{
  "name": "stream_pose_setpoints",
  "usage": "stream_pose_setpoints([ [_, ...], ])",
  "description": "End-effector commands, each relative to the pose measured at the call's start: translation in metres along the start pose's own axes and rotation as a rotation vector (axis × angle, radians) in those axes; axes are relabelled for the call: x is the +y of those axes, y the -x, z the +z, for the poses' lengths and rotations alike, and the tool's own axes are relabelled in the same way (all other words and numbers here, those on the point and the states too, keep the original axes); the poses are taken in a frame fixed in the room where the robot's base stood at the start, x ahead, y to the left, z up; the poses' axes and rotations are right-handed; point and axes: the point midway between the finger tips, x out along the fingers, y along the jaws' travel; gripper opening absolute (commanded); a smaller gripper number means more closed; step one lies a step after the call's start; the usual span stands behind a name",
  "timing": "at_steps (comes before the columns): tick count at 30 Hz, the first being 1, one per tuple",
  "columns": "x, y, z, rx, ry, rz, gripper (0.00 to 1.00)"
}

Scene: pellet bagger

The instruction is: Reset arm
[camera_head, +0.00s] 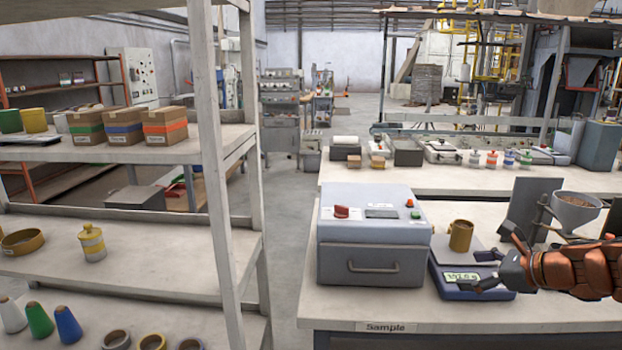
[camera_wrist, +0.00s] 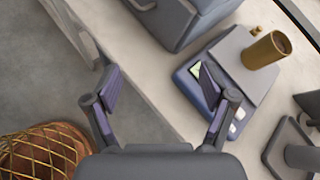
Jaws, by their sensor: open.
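My gripper (camera_head: 482,270) is at the right of the head view, above the front of the scale, with my orange arm reaching in from the right edge. It is open, and nothing shows between its fingers in the wrist view (camera_wrist: 158,95). The blue-grey scale (camera_head: 447,277) has a lit display and carries a brass-coloured cup (camera_head: 460,236). In the wrist view the scale (camera_wrist: 190,85) and the cup (camera_wrist: 267,50) lie right of and beyond my fingers, and the cup is apart from them.
A grey box-shaped device (camera_head: 371,260) with a drawer handle stands left of the scale on the Sample bench (camera_head: 420,310). A funnel (camera_head: 575,212) on a stand is behind my arm. A shelf (camera_head: 130,245) with boxes and containers fills the left. Open floor (camera_head: 290,215) lies between.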

Motion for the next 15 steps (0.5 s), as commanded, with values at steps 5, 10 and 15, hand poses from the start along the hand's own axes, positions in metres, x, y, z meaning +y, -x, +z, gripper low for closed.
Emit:
stream_pose_setpoints([
  [5,0.086,-0.016,0.044,0.051,0.323,0.203,0.83],
  [10,0.178,-0.013,0.061,0.09,0.678,0.434,0.83],
  [15,0.254,0.01,0.058,0.114,1.014,0.658,0.83],
])
